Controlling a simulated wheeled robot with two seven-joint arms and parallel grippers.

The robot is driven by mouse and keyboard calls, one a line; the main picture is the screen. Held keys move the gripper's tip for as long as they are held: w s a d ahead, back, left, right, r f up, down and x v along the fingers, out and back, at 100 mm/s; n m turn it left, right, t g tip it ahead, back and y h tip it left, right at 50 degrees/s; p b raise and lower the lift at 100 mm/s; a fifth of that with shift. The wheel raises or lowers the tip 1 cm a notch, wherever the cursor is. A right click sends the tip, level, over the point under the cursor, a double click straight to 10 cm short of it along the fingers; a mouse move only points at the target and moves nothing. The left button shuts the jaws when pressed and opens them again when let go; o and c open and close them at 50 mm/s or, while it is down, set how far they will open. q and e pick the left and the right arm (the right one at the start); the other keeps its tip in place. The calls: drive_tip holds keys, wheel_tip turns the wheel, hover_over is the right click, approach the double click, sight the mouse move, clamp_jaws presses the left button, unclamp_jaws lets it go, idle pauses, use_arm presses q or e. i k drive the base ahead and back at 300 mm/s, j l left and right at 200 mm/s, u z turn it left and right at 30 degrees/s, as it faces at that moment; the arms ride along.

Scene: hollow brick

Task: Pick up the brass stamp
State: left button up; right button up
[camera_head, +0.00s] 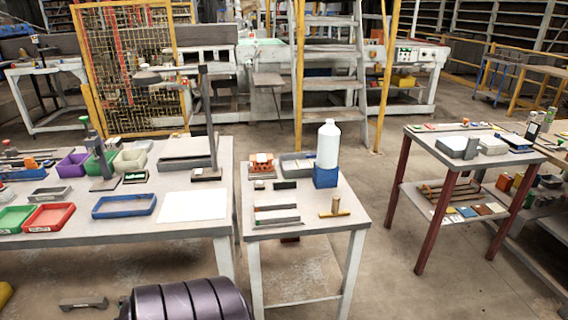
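A brass-coloured T-shaped piece (335,208), which looks like the brass stamp, is near the front right of the small middle table (290,225). Its crossbar lies near the table surface, and a short stem points up. Nothing touches it and nothing covers it. Neither of my grippers shows in the head view.
Behind the brass piece a white bottle (328,146) stands on a blue block (325,177). Dark flat bars (277,220) lie to its left. A larger table (110,233) with trays stands left; a red-legged table (419,215) stands right across open floor.

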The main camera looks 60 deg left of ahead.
sight(335, 211)
drive_tip(key=u, duration=1.65)
